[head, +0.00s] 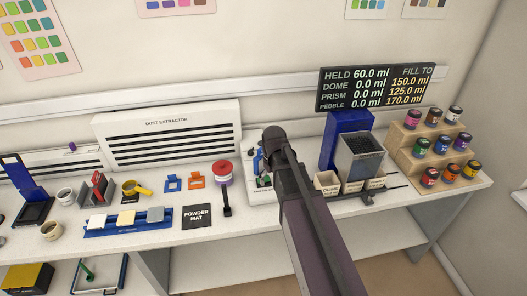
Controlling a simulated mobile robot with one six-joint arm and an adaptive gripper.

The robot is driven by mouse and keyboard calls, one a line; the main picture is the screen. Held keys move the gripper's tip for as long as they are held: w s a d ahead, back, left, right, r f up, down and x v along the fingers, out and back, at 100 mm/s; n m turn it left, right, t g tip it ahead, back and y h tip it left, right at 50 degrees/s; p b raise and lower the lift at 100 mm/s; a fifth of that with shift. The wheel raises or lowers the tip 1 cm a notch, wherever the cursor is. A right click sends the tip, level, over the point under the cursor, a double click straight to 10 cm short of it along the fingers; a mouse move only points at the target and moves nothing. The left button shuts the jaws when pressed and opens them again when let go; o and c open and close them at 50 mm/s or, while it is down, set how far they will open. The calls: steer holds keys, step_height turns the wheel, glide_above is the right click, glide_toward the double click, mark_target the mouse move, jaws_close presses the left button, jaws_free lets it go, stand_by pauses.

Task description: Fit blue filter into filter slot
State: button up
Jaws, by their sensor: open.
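A small blue frame with an upright tab (172,183) stands on the bench below the dust extractor (168,135), left of a similar orange frame (195,180). The blue frame looks like the blue filter, but it is too small to be sure. The extractor is a white box with dark horizontal slots; I cannot tell which opening is the filter slot. My dark arm rises from the bottom right of centre to above the bench, right of the extractor. My gripper's fingers do not show; my arm hides that spot. The blue frame stands apart from my arm.
A blue tray (100,230) with tiles is at left. A hopper (360,158) and a stepped jar rack (405,150) stand right of my arm. Small cups stand far left.

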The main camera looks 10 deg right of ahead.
steer(key=w+r+n+p, duration=0.4)
steer(key=w+r+p, duration=0.8)
steer(key=w, duration=0.5)
steer(key=shift+r+n, duration=0.3)
steer(key=shift+r, duration=0.6)
steer(key=shift+f, duration=0.1)
step_height(320, 180, down, 8)
steer(key=b, duration=0.8)
steer(key=shift+f, duration=0.25)
steer(key=shift+f+b, duration=0.1)
steer(key=shift+b, duration=0.2)
steer(key=shift+w+a+f+b, duration=0.1)
steer(key=shift+f+b, duration=1.15)
steer(key=shift+w+f+b, duration=0.1)
steer(key=shift+f+b, duration=1.15)
steer(key=c, duration=1.1)
